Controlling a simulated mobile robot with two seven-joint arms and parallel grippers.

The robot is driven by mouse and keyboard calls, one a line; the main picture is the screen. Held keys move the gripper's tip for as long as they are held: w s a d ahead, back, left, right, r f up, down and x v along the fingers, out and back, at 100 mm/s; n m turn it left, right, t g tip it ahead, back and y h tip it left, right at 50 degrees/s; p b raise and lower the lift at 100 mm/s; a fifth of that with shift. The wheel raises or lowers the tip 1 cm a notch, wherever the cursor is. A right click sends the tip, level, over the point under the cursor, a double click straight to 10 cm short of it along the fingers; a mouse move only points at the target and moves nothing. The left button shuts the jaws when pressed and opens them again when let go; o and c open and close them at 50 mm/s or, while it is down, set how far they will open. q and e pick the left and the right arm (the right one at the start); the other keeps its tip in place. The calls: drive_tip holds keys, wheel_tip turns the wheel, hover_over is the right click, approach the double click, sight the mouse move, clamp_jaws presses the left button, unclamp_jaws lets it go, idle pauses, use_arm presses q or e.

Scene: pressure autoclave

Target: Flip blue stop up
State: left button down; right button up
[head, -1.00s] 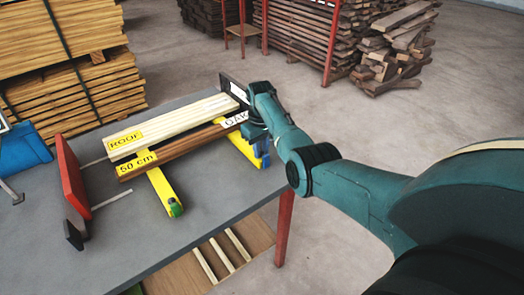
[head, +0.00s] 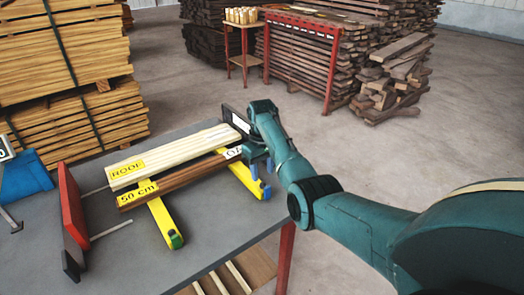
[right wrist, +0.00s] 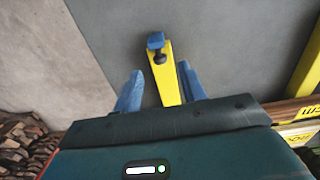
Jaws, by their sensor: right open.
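The blue stop (right wrist: 156,42) sits at the end of a yellow bar (right wrist: 168,80) in the right wrist view, with a dark knob beside it. In the head view the blue stop (head: 265,191) is small, at the near end of the right yellow bar (head: 243,176). My right gripper (head: 262,169) is open and empty above that end. In the right wrist view its two blue fingers (right wrist: 160,82) lie on either side of the bar, with the stop ahead of the fingertips. I cannot tell whether they touch anything. My left gripper is not in view.
Boards labelled ROOF (head: 165,158) and 50 cm (head: 170,185) lie across the yellow bars. A second yellow bar (head: 160,217) ends in a green stop (head: 175,240). A red plate (head: 71,205) stands at left on the grey table (head: 120,255). Timber stacks (head: 65,60) stand behind.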

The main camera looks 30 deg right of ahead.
wheel_tip(320, 180, up, 9)
idle(0.7)
drive_tip(key=h, duration=0.1)
approach(262, 183)
drive_tip(key=s+f, duration=0.3)
drive_tip(key=s, duration=0.2)
drive_tip(key=s+a+f+t+h, duration=0.1)
drive_tip(key=s+a+f+t, duration=0.15)
drive_tip(key=s+f, duration=0.55)
drive_tip(key=s+a+r+y, duration=0.1)
drive_tip(key=s+a, duration=0.3)
drive_tip(key=s, duration=0.3)
drive_tip(key=s+a+r+n+t, duration=0.1)
drive_tip(key=s+a, duration=0.2)
drive_tip(key=s, duration=0.5)
drive_tip(key=s+a+r+y, duration=0.1)
drive_tip(key=s+a, duration=0.3)
drive_tip(key=s, duration=0.3)
drive_tip(key=w+a+f+t+y, duration=0.3)
drive_tip(key=w+a+f+t, duration=0.2)
drive_tip(key=a+f+t, duration=0.1)
drive_tip(key=shift+w+f+n+t, duration=0.25)
drive_tip(key=shift+f+n+t, duration=0.2)
drive_tip(key=shift+f, duration=0.55)
